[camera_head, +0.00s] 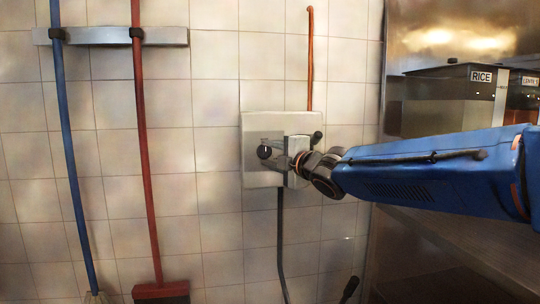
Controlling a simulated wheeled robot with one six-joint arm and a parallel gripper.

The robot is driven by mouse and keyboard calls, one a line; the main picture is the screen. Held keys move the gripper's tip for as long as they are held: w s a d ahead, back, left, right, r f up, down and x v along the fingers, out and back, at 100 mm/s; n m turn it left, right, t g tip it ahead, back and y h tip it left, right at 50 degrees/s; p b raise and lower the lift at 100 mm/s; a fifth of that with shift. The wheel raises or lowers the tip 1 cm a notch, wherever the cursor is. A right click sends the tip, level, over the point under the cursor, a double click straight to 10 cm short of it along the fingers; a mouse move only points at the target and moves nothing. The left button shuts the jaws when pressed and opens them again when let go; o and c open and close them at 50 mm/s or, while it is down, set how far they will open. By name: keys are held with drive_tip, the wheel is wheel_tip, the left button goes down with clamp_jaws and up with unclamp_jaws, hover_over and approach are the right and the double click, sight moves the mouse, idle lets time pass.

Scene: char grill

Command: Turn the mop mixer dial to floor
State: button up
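The mop mixer is a pale grey box (256,122) on the tiled wall, a little right of the middle. A round black dial knob (264,152) shows on the left part of its face. My gripper (280,155) reaches in from the right, in front of the box, with its fingertips beside the knob. Whether the fingers touch the knob or are apart from it cannot be told. The gap between the fingers is too small to make out. Markings on the box, including floor, cannot be read, and my gripper covers part of its face.
A copper pipe (310,60) runs up from the box and a dark hose (281,240) hangs below. A small black handle (316,137) shows at the box's right. A blue-handled mop (68,150) and a red broom (144,150) hang at left. A steel shelf (450,240) stands right.

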drive_tip(key=c, duration=0.5)
drive_tip(key=shift+f+m, duration=0.1)
drive_tip(key=shift+m, duration=0.3)
drive_tip(key=m, duration=0.2)
drive_tip(key=m+t, duration=0.2)
drive_tip(key=m, duration=0.1)
drive_tip(key=shift+a+f+m, duration=0.1)
drive_tip(key=shift+f+m, duration=0.2)
drive_tip(key=m+t, duration=0.1)
drive_tip(key=m, duration=0.2)
drive_tip(key=m+t+h, duration=0.1)
drive_tip(key=m+t, duration=0.1)
drive_tip(key=m, duration=0.2)
drive_tip(key=shift+a+f, duration=0.15)
drive_tip(key=o, duration=1)
